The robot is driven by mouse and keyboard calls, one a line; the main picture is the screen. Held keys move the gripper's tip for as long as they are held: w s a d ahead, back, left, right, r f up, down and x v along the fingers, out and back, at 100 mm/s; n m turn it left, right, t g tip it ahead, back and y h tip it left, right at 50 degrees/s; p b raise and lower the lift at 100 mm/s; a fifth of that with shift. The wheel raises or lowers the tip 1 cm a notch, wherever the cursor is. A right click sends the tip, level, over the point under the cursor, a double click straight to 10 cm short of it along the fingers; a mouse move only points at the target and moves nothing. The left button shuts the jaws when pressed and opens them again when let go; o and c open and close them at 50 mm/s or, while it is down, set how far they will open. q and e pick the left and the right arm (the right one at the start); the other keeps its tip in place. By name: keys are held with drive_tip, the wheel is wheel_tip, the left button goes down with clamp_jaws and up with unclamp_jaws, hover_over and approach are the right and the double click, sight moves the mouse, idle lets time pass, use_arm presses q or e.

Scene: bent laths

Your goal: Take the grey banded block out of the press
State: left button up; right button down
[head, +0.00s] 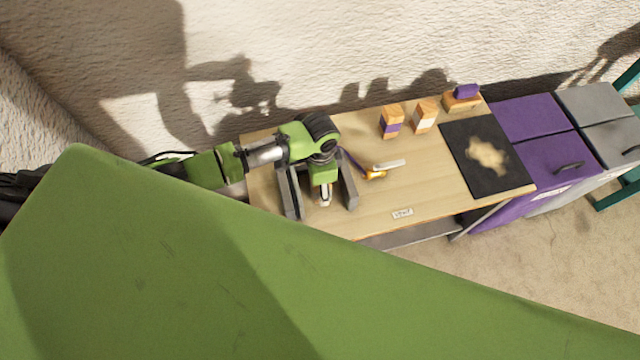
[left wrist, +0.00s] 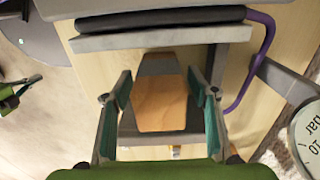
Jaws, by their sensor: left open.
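The grey banded block (left wrist: 160,105) has a light wood face with a grey band at its top end in the left wrist view. It sits in the press (left wrist: 130,40), by a pale grey bar. My left gripper (left wrist: 162,88) is open, with a teal-padded finger on each side of the block. I cannot tell whether the pads touch it. In the head view my left gripper (head: 325,194) reaches down between the dark side walls of the press (head: 290,192), and the block is not clear there. A green and dark part at the left wrist view's left edge looks like my right gripper (left wrist: 14,94).
A purple hose (left wrist: 262,65) and a gauge (left wrist: 308,140) are right of the press. A purple-banded block (head: 391,122), a white-banded block (head: 425,115) and a purple-topped block (head: 462,102) stand at the back. A black mat (head: 460,150) lies right, before purple bins (head: 530,118).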

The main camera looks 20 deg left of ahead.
use_arm(q)
wheel_tip(320, 180, up, 12)
drive_tip(key=shift+r, duration=0.1)
idle(0.5)
idle(0.5)
